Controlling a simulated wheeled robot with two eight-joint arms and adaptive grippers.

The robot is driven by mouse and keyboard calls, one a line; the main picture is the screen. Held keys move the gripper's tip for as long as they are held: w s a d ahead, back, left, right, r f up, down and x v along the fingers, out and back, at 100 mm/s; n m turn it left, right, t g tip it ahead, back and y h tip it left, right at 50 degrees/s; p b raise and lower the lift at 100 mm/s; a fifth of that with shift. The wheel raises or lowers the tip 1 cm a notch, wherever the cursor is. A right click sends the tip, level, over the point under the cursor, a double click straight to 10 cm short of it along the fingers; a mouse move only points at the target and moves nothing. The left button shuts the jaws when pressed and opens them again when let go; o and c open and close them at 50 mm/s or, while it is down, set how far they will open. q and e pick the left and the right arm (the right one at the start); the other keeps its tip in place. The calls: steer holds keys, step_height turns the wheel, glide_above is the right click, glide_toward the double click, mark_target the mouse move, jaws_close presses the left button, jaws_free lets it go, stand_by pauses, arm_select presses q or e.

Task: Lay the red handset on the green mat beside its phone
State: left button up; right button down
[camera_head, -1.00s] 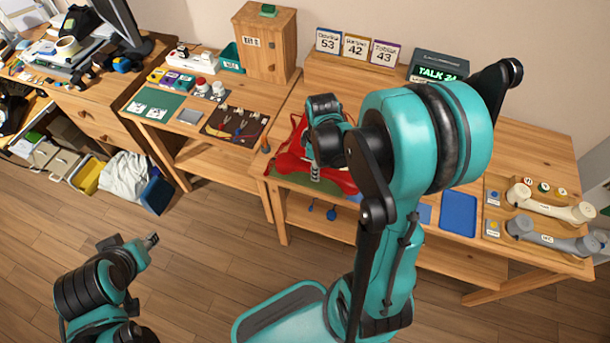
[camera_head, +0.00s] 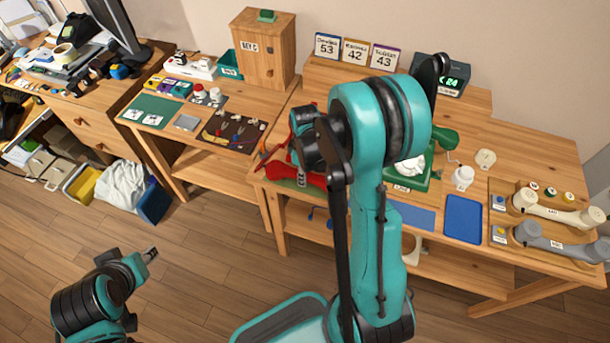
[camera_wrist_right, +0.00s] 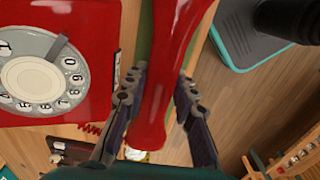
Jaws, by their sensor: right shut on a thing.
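The red handset (camera_wrist_right: 172,60) runs lengthwise between the fingers of my right gripper (camera_wrist_right: 158,108) in the right wrist view, and the gripper is shut on it. The red phone (camera_wrist_right: 60,55) with its white dial is left of the handset there. A strip of the green mat (camera_wrist_right: 144,32) shows between phone and handset. In the head view the handset (camera_head: 312,181) is low at the table's front left, over or on the mat (camera_head: 284,183); contact is unclear. My right arm hides much of the phone. My left gripper (camera_head: 150,255) is away over the floor, its opening unclear.
Right of my arm are a green phone (camera_head: 436,165), a blue mat (camera_head: 463,219) and a tray (camera_head: 493,211) with cream and grey handsets. A wooden cabinet (camera_head: 265,50) stands at the back left. The red coiled cord (camera_wrist_right: 90,128) lies near the phone.

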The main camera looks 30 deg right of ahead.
steer(key=shift+f, duration=0.2)
steer(key=c, duration=1.2)
jaws_free()
steer(key=shift+r, duration=0.15)
steer(key=shift+r, duration=0.25)
step_height(320, 180, up, 12)
steer(key=f+p, duration=0.1)
steer(key=p, duration=0.3)
steer(key=s+a+r+m+t, duration=0.2)
steer(key=s+a+r, duration=0.1)
steer(key=s+a+r+m+t, duration=0.2)
steer(key=s+a+r+m, duration=0.1)
steer(key=s+a+r, duration=0.1)
steer(key=s+a+r+m+t, duration=0.3)
steer(key=s, duration=0.1)
steer(key=shift+a+r, duration=0.3)
steer(key=shift+r, duration=0.1)
